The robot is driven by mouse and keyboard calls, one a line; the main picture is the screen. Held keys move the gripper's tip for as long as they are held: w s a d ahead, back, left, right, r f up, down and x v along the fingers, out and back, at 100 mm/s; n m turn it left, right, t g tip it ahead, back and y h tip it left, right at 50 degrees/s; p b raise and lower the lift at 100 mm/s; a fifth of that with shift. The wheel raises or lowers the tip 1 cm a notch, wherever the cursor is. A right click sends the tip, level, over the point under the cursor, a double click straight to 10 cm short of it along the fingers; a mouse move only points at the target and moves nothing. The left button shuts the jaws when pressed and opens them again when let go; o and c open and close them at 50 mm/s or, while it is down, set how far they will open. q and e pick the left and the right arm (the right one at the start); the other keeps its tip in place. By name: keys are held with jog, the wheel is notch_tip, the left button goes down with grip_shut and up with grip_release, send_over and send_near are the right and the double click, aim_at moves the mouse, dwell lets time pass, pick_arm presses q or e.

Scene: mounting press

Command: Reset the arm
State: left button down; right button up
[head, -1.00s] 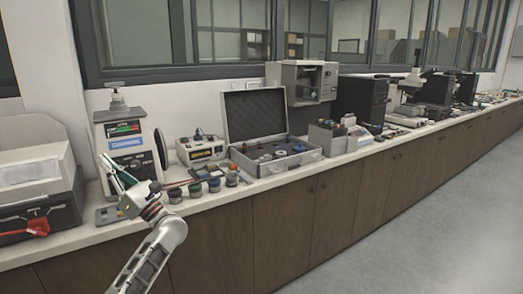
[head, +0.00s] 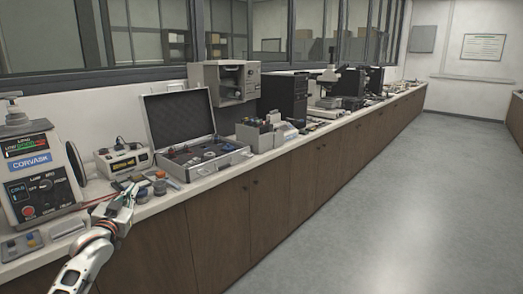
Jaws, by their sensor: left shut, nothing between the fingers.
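My left arm comes in from the lower left of the head view. Its gripper (head: 129,191) is shut and empty, over the front edge of the counter by the small jars (head: 159,187). The mounting press (head: 37,172), a white and grey machine with a green display and a dark control panel, stands on the counter at the far left, left of my gripper. Its left side is cut off by the picture edge. My right gripper is not in view.
An open case (head: 203,158) with a foam lid and a small meter box (head: 124,160) stand behind my gripper. More instruments, including a black cabinet (head: 284,97) and a microscope (head: 329,78), line the long counter. The grey floor (head: 390,215) at the right is clear.

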pick_arm(q)
jog(key=s+d+f+m+g+h, duration=0.1)
jog(key=s+d+f, duration=0.2)
jog(key=s+f, duration=0.35)
jog(key=s+d+f+g, duration=0.2)
jog(key=s+d+f, duration=0.2)
jog(key=f, duration=0.6)
jog(key=s+d+f+m+g+h, duration=0.1)
jog(key=s+d+f, duration=0.3)
jog(key=f, duration=0.5)
jog(key=s+d+f+g, duration=0.1)
jog(key=s+d+f, duration=0.3)
jog(key=s, duration=0.7)
jog(key=s+d+f+g+h, duration=0.1)
jog(key=s+d+f+g, duration=0.1)
jog(key=s, duration=0.9)
jog(key=s+d+f+g, duration=0.1)
jog(key=s+d+f, duration=0.4)
jog(key=s, duration=0.6)
jog(key=shift+s+d+f+n+g+h, duration=0.3)
jog(key=shift+f+n, duration=0.1)
jog(key=shift+f, duration=0.35)
